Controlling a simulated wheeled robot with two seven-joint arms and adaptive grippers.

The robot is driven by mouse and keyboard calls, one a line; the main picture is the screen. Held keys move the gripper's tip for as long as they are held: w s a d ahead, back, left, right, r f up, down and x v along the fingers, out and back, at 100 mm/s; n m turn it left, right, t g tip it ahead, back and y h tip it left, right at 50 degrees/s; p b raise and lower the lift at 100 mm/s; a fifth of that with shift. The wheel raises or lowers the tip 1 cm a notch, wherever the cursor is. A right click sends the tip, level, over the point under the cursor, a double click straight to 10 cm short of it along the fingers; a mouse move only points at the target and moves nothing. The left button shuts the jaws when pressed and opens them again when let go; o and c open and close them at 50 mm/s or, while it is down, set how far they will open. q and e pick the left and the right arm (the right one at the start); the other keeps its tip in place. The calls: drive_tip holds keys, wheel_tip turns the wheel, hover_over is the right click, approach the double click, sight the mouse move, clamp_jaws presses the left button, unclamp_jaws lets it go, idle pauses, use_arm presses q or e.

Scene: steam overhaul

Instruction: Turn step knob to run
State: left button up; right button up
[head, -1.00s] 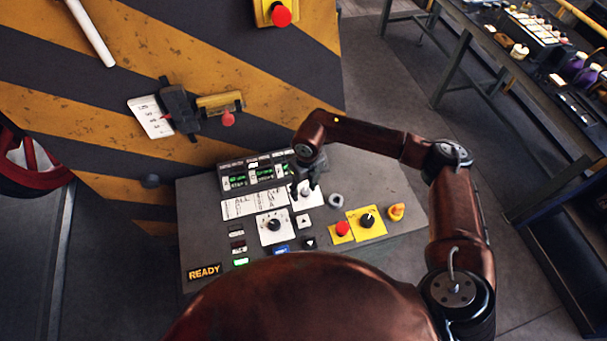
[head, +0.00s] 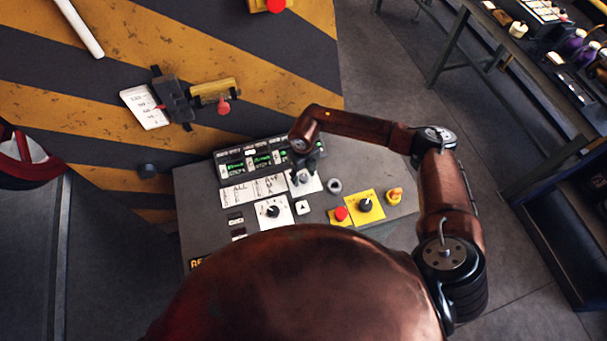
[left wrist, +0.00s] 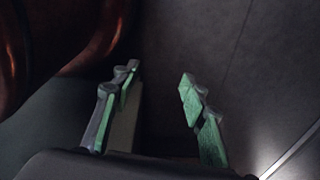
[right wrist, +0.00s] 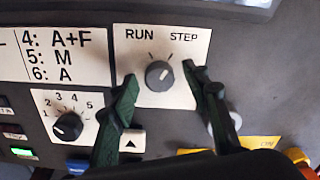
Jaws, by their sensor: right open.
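The step knob (right wrist: 159,75) is a round grey knob on a white plate (right wrist: 187,42) marked RUN at left and STEP at right. Its light pointer mark seems to lean up and right, toward STEP. My right gripper (right wrist: 159,73) is open, with one finger on each side of the knob; I cannot tell whether either touches it. In the head view the right gripper (head: 305,168) hangs over the white plate (head: 304,185) and partly hides the knob. My left gripper (left wrist: 158,76) shows only in the left wrist view, open and empty above dark floor.
A numbered selector knob (right wrist: 67,126) and an arrow button (right wrist: 131,141) lie close to the right gripper. A red button (head: 340,213), a yellow-plated knob (head: 366,205) and an orange knob (head: 394,195) stand at the panel's right. A striped wall rises behind.

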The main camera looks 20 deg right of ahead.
drive_tip(key=c, duration=1.1)
drive_tip(key=shift+c, duration=0.3)
drive_tip(key=shift+f+n+b, duration=0.15)
drive_tip(key=shift+n+b, duration=0.55)
drive_tip(key=shift+b, duration=0.3)
drive_tip(key=n+b, duration=0.6)
use_arm(q)
wheel_tip(320, 180, down, 12)
drive_tip(key=s+b, duration=0.2)
drive_tip(key=b, duration=0.2)
drive_tip(key=shift+s, duration=0.15)
use_arm(e)
drive_tip(key=shift+n, duration=2.2)
